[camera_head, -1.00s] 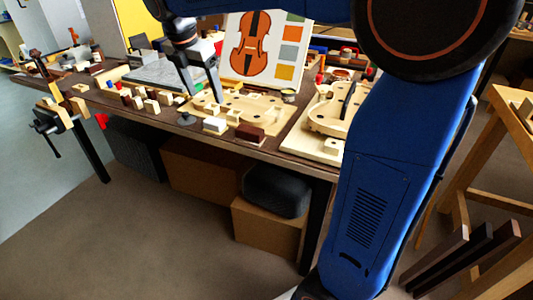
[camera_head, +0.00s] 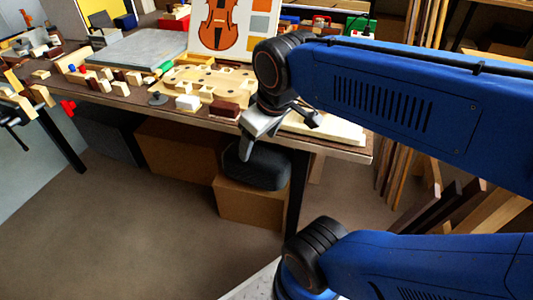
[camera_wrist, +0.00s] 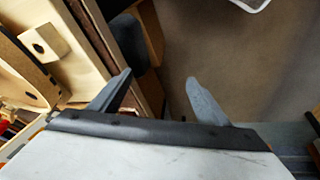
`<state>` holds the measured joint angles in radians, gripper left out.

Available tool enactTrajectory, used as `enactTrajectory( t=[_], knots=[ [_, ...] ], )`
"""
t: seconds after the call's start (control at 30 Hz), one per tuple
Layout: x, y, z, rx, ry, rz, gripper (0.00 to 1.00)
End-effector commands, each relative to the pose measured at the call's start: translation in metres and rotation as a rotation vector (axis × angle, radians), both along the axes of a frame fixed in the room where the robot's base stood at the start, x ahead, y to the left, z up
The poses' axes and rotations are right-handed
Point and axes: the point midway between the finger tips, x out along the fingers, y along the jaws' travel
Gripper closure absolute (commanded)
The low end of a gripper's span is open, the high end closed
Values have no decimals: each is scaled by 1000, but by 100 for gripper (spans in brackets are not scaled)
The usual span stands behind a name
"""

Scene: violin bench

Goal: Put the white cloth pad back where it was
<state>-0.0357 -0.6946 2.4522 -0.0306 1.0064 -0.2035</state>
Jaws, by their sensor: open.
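A small white block-like piece (camera_head: 187,102), which looks like the white cloth pad, sits near the front edge of the bench (camera_head: 330,150), just left of a dark brown block (camera_head: 224,110). My gripper (camera_head: 254,138) is right of both, at the bench's front edge and apart from them. In the wrist view its two fingers (camera_wrist: 158,80) are spread, with nothing between them. The wrist view does not show the white piece. My arm hides part of the bench's right side.
A pale wooden board with holes (camera_head: 205,82) lies behind the white piece. A round dark disc (camera_head: 157,99) stands to its left. A violin picture (camera_head: 222,28) stands at the back. Under the bench are cardboard boxes (camera_head: 250,205) and a black cushion-like thing (camera_head: 262,168). The floor in front is clear.

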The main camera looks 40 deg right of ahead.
Motion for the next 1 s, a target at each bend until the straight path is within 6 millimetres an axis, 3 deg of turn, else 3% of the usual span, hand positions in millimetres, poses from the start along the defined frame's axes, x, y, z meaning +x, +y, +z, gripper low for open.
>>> enactTrajectory(
  t=[0.1,0.27,1.0],
  knots=[
    [-18,-2,-16,63,-23,-133,31],
    [-28,-2,-26,104,-37,-219,31],
    [-28,-2,-27,108,-37,-226,31]
  ],
)
